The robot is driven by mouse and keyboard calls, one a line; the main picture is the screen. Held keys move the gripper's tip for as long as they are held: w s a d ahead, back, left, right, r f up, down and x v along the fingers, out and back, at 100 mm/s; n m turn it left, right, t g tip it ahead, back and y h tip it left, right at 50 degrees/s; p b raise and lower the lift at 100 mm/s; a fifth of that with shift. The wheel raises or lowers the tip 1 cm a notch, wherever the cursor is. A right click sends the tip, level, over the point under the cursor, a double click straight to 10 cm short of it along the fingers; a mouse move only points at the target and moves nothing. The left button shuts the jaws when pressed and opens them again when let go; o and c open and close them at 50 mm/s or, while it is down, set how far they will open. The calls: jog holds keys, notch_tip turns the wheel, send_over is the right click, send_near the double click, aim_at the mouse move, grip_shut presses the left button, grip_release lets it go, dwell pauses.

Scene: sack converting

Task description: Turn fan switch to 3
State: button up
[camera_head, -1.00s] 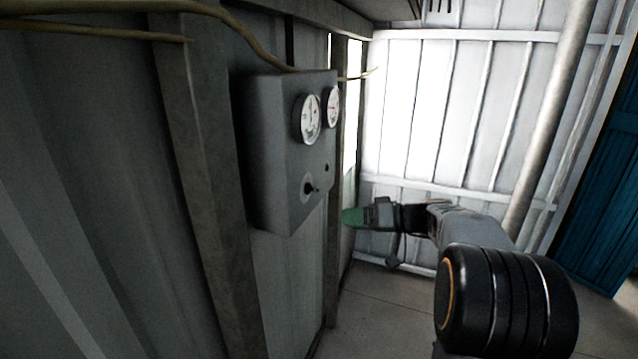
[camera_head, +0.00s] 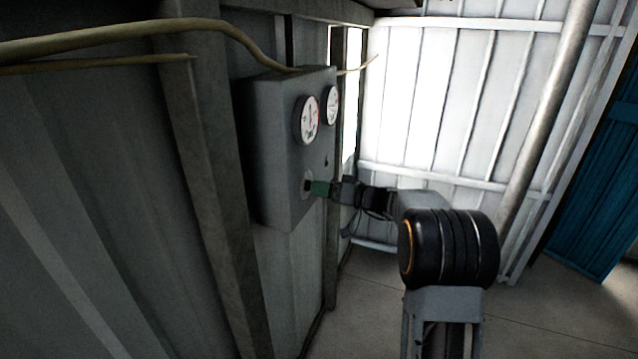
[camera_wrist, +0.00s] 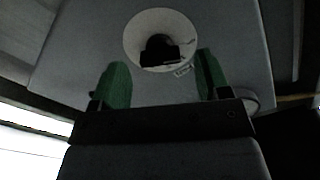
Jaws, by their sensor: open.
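The fan switch is a dark knob (camera_wrist: 160,52) on a pale round plate (camera_wrist: 135,40) in the wrist view. It sits on the front of a grey control box (camera_head: 268,150) on the left wall. My gripper (camera_wrist: 155,85) is open, with its green fingertips apart on either side below the knob in the wrist view. In the head view my gripper (camera_head: 318,188) is right at the switch and covers part of it. Whether a finger touches the knob cannot be told. The marks on the plate are too dark to read.
Two round gauges, a nearer one (camera_head: 307,119) and a farther one (camera_head: 331,105), are above the switch. A small dark knob (camera_head: 326,161) is close by. A metal post (camera_head: 205,180) stands left of the box. A cable (camera_head: 220,28) runs overhead. Floor is free at lower right.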

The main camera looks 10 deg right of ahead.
jog(key=shift+w+a, duration=0.4)
jog(key=shift+a, duration=0.2)
jog(key=c, duration=0.9)
